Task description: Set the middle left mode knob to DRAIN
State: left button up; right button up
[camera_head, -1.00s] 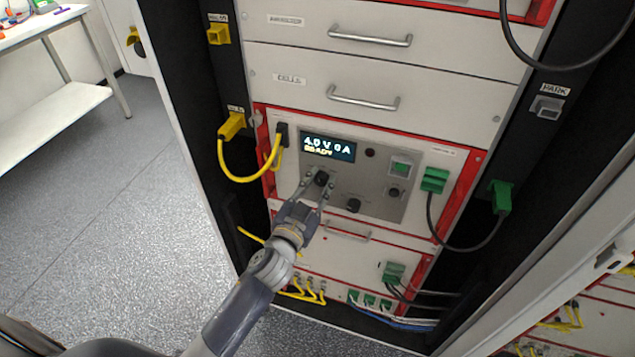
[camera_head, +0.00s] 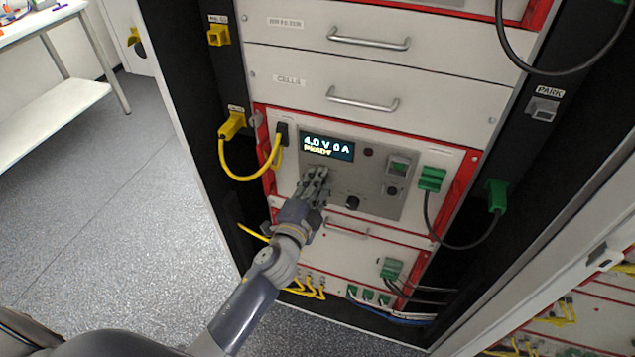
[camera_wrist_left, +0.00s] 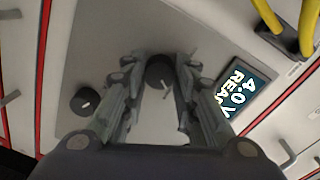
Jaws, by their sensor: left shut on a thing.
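The left mode knob on the cycler's grey panel is black and round, and it shows in the left wrist view (camera_wrist_left: 158,70) between my fingertips. A pale pointer mark shows at its edge. In the head view my fingers hide it. My left gripper (camera_head: 317,176) is shut on this knob, just below the display (camera_head: 327,147), which reads 4.0 V 0 A READY. It also shows in the left wrist view (camera_wrist_left: 158,74). I cannot read any position labels around the knob. My right gripper is not in view.
A second black knob (camera_head: 352,202) sits to the right on the panel. A yellow cable (camera_head: 243,179) loops at the left, and a green plug (camera_head: 432,179) with a dark cable is at the right. A drawer handle (camera_head: 346,229) lies below my gripper.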

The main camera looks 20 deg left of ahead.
pick_arm(q)
jog(key=shift+m, duration=0.5)
dwell(0.3)
jog(key=o, duration=1)
jog(key=shift+o, duration=0.2)
jog(key=s, duration=1.2)
jog(key=shift+a+r, duration=0.25)
jog(key=shift+r, duration=0.1)
jog(key=shift+f, duration=0.1)
